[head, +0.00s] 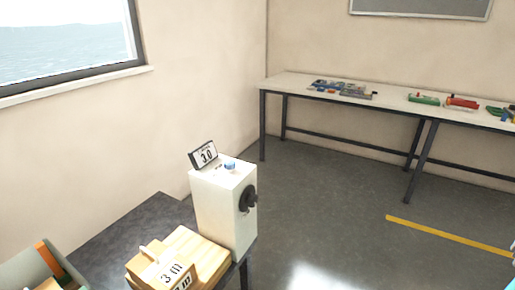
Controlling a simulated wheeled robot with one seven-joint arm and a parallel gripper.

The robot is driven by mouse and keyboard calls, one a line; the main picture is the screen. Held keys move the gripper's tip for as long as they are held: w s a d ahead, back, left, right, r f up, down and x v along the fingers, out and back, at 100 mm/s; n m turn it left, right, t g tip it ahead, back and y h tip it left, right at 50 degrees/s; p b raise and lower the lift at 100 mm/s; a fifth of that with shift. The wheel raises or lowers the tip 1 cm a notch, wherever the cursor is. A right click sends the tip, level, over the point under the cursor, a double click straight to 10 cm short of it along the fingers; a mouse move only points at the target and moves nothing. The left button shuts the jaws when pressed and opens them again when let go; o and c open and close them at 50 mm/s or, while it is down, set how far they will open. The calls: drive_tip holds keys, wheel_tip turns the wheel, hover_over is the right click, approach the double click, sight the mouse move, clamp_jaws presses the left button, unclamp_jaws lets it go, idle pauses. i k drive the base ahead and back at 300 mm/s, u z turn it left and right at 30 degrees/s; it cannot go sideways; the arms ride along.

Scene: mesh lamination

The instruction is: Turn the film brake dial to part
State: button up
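A white box-shaped unit (220,212) stands at the right end of a dark table. A round black dial (248,199) sits on its right-hand face, seen nearly edge-on, so any marks or setting on it cannot be read. A small blue knob (230,166) is on the unit's top. I cannot tell from a label which control is the film brake dial. My gripper is not in view.
The dark table (122,228) also holds a wooden block (190,250) with number labels and a grey-green bin (35,268) with orange inside. A long bench (395,101) with coloured parts stands along the back wall. Grey floor with a yellow line (440,233) is clear at right.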

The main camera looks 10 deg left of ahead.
sight(230, 165)
drive_tip(key=u, duration=0.4)
drive_tip(key=i, duration=1)
drive_tip(key=u, duration=0.7)
